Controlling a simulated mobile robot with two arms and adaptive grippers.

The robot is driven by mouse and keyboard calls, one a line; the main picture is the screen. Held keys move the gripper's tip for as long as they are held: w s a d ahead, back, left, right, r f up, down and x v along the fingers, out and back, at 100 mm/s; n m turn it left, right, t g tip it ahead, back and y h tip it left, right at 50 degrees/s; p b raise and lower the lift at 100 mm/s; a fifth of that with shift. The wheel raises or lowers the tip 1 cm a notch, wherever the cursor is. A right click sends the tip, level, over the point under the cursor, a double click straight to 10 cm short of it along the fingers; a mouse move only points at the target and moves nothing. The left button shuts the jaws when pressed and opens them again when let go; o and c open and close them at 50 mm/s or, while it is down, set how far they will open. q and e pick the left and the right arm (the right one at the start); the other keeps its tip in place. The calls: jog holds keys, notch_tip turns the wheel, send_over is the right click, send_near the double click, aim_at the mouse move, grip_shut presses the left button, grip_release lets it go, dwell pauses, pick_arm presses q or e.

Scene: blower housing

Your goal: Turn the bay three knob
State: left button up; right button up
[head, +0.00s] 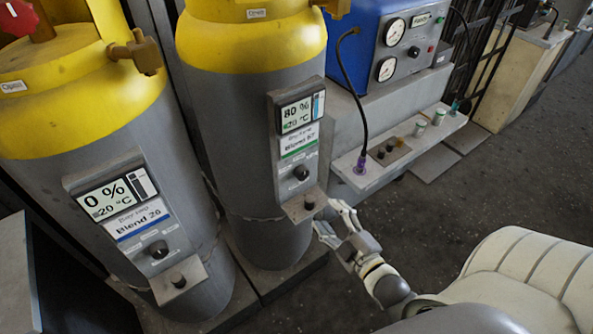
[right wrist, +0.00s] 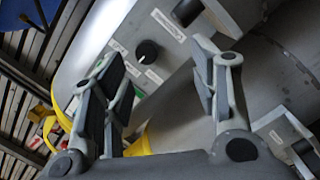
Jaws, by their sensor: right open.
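Two grey gas cylinders with yellow tops carry control panels. The bay lines on their labels are too small for me to read surely. The right cylinder (head: 235,110) reads 80 % and Blend 57. Its panel has a black knob (head: 301,173), with a second knob (head: 309,203) on a small ledge below. The left cylinder reads 0 % and Blend 20, with a panel knob (head: 158,249) and a ledge knob (head: 179,280). My right gripper (head: 332,217) is open and empty, just right of the right cylinder's ledge. In the right wrist view, a panel knob (right wrist: 148,51) shows between its fingers, apart from them.
A blue gauge box (head: 395,45) stands on a grey bench behind, with a black cable (head: 350,80) running down to a low shelf (head: 405,145). A yellow valve fitting (head: 138,52) juts from the left cylinder. The floor at right is largely clear.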

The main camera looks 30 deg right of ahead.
aim_at(305, 176)
jog(key=shift+n+t, duration=0.3)
jog(key=w+r, duration=0.1)
jog(key=w, duration=0.2)
jog(key=w+r, duration=0.1)
jog(key=w, duration=0.2)
jog(key=w+r+p, duration=0.1)
jog(key=w, duration=0.2)
jog(key=shift+w+d, duration=0.1)
jog(key=shift+w, duration=1.1)
jog(key=c, duration=1)
jog(key=shift+c, duration=0.2)
